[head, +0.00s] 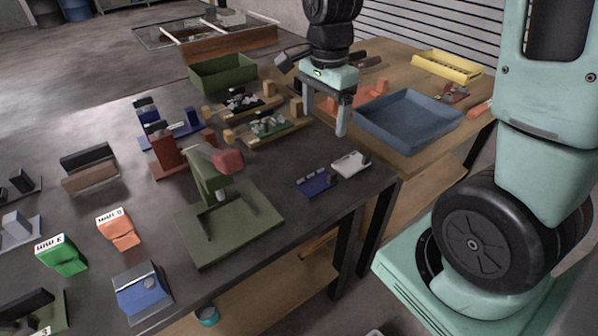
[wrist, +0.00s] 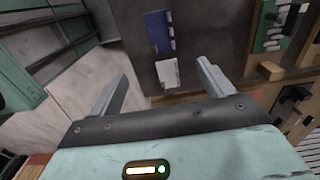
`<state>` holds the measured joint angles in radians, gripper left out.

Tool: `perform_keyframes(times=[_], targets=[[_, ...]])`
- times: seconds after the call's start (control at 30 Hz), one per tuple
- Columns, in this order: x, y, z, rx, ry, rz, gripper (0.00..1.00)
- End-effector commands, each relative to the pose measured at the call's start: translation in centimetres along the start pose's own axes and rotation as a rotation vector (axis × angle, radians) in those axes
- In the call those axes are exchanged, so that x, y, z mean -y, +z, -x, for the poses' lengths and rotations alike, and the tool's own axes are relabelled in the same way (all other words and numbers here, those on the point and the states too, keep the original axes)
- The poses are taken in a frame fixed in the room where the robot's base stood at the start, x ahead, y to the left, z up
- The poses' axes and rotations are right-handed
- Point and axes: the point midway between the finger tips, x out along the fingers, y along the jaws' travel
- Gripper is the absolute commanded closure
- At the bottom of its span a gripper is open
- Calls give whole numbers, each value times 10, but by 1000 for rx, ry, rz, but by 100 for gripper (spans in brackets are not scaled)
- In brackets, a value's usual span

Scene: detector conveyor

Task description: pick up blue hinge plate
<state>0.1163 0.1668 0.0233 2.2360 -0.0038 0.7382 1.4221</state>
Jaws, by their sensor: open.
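The blue hinge plate (head: 317,182) lies flat on the dark table near its right front edge, with small hinge parts along its far side. It also shows in the wrist view (wrist: 158,33), near the top middle. A white hinge plate (head: 351,163) lies just to its right, and shows below it in the wrist view (wrist: 167,73). My gripper (head: 325,124) is open and empty, pointing down, above and behind the two plates in the head view. In the wrist view, both fingers (wrist: 160,82) are wide apart, with the white plate showing between them. Nothing touches the fingers.
A green press-like fixture (head: 232,219) stands left of the blue plate. Wooden fixtures with green boards (head: 270,124) lie behind. A blue-grey tray (head: 408,118) is on the wooden table to the right. A green bin (head: 222,73) stands farther back. Bare table surrounds the plates.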

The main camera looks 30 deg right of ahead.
Motion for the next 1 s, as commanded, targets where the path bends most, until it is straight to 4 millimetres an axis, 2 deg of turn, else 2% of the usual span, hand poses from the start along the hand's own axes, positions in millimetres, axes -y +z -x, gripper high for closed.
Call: perform_keyframes(times=[0.17,0.6,1.0], targets=[[0,-4,-16,-1,7,-30,20],[-1,-4,-104,0,6,-25,20],[0,-2,-136,0,6,-25,20]])
